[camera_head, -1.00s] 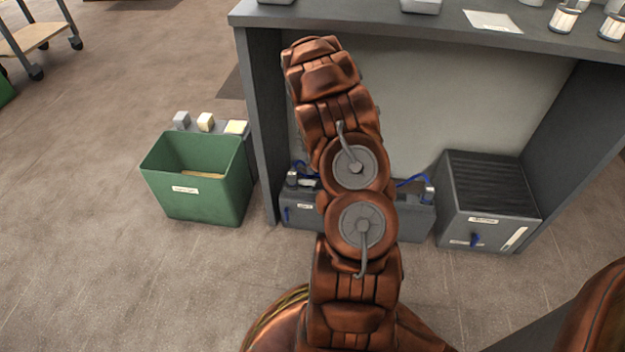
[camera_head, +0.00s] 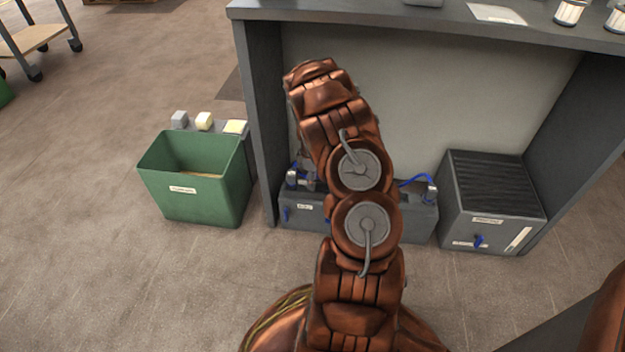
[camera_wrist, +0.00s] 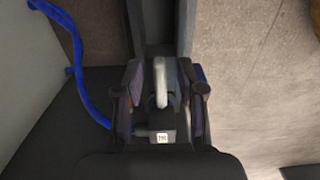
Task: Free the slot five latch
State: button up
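In the wrist view, a pale upright lever (camera_wrist: 161,82) stands on a dark latch block with a small white tag (camera_wrist: 162,138); the tag is too small to read. My gripper (camera_wrist: 161,92) is open, with one dark finger on each side of the lever and a gap visible on both sides. In the head view, a low grey unit (camera_head: 410,222) lies under the bench, with a metal fitting (camera_head: 293,179) at its left end and another (camera_head: 432,189) at its right end. My arm hides its middle and my gripper there.
A bench (camera_head: 262,150) with a left side panel stands over the unit. A ribbed grey box (camera_head: 490,190) with a blue handle (camera_head: 479,240) is at right. A green bin (camera_head: 205,205) stands left on open floor. A blue cable (camera_wrist: 75,70) runs left in the wrist view.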

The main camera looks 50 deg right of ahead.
jog(key=shift+c, duration=0.3)
grip_shut()
jog(key=shift+r+p, duration=0.1)
jog(key=shift+p, duration=0.2)
jog(key=shift+s+a+r+m+p, duration=0.1)
jog(key=shift+a+m+p, duration=0.15)
jog(key=shift+m+p, duration=0.75)
jog(key=m+p, duration=0.3)
jog(key=shift+s+a+m, duration=0.1)
jog(key=shift+a+m, duration=0.15)
jog(key=shift+m, duration=0.05)
jog(key=m+p, duration=0.1)
jog(key=m, duration=0.1)
jog(key=shift+a+m+p, duration=0.2)
jog(key=shift+m+p, duration=0.2)
jog(key=m+p, duration=0.1)
jog(key=m, duration=0.2)
jog(key=shift+a+m+p, duration=0.25)
jog(key=shift+m+p, duration=0.05)
jog(key=shift+p, duration=0.1)
jog(key=m, duration=0.2)
jog(key=m+p, duration=0.1)
jog(key=m, duration=0.1)
jog(key=m+p, duration=0.1)
jog(key=m, duration=0.1)
jog(key=shift+w+a, duration=0.4)
jog(key=shift+f, duration=0.2)
